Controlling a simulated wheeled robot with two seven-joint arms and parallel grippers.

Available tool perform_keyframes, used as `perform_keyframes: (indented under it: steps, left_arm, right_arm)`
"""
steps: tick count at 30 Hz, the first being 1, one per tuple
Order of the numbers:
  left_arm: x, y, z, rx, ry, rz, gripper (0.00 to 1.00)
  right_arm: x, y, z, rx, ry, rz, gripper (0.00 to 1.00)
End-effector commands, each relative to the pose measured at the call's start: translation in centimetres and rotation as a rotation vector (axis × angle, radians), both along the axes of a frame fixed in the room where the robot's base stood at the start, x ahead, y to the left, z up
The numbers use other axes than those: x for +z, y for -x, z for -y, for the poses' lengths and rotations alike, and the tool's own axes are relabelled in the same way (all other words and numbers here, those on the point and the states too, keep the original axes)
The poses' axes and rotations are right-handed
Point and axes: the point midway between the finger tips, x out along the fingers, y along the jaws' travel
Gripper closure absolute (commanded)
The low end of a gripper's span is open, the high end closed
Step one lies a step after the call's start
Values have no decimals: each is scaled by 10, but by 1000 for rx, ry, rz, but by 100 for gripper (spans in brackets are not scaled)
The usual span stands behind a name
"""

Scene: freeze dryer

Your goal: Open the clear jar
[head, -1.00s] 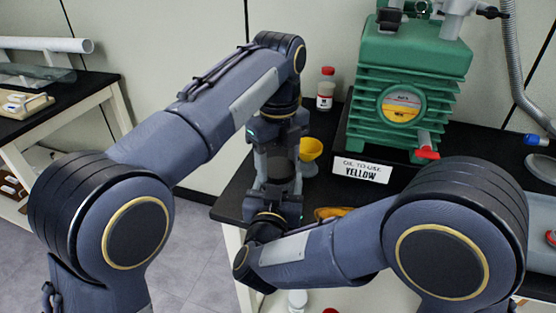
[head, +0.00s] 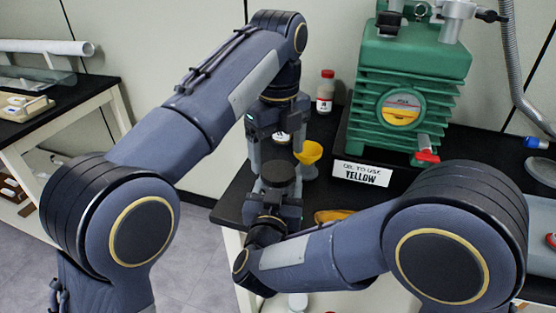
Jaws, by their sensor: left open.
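A dark round lid (head: 279,173) sits directly above my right gripper (head: 276,205), near the table's left front corner. I take it for the top of the clear jar; the jar's body is hidden by the gripper and arm. My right gripper appears shut around the jar below the lid, though its fingertips are hard to make out. My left gripper (head: 277,150) is open and points down above the lid, its fingers spread and empty. It is apart from the lid.
A yellow funnel-like cup (head: 308,153) stands just right of my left gripper. A red-capped bottle (head: 326,92) is behind. A green pump (head: 412,80) and an oil sign (head: 361,172) stand on the right. A yellow object (head: 332,216) lies near the front edge.

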Motion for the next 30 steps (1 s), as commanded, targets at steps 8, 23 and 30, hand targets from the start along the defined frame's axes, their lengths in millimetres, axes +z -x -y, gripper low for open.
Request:
perform_keyframes:
  steps: [8, 23, 30]
  left_arm:
    - [9, 0, 0, 0, 0, -1, 19]
    - [9, 0, 0, 0, 0, -1, 19]
    - [12, 0, 0, 0, 0, -1, 19]
  right_arm:
    - [0, 0, 0, 0, 0, 0, 100]
    - [0, 0, 0, 0, 0, 0, 11]
    - [1, 23, -5, 4, 0, 0, 11]
